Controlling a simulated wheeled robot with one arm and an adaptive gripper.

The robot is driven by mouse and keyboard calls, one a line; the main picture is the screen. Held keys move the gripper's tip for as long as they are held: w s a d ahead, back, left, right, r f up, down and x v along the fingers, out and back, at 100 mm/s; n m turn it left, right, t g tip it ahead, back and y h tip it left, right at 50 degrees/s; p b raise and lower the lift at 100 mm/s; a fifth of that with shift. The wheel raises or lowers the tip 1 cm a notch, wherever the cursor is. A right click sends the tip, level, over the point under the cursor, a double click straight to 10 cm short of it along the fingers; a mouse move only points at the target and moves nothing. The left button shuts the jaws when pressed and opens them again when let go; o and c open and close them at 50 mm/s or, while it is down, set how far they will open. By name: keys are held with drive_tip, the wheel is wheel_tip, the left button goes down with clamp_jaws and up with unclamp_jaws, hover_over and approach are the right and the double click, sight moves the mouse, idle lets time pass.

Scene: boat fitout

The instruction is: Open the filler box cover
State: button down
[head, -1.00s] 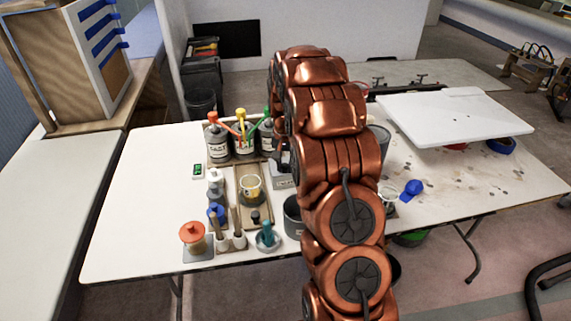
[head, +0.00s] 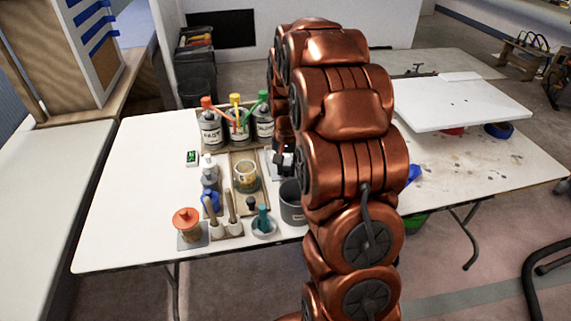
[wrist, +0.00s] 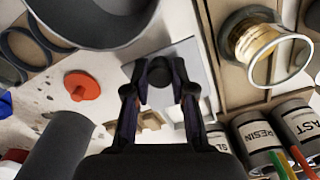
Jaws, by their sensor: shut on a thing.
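My gripper (wrist: 160,92) is shut on a dark round knob (wrist: 160,72) in the wrist view. A flat grey cover (wrist: 192,64) of the filler box shows right behind the knob. I cannot tell whether the cover is lifted off its box. In the head view my gripper (head: 285,160) is small and dark, beside my arm and over the pale grey box area (head: 271,166). My arm hides the right part of that area.
Labelled bottles (head: 211,130) stand behind a wooden tray with an amber-filled cup (head: 246,176). A dark grey pot (head: 292,202) is close in front of the gripper. An orange-lidded jar (head: 186,220) stands at front left. The table's left side (head: 130,190) is clear.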

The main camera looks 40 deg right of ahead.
sight(286, 168)
drive_tip(key=shift+d, duration=0.1)
drive_tip(key=c, duration=1)
unclamp_jaws()
drive_tip(key=shift+o, duration=0.2)
wheel_tip(286, 168, up, 12)
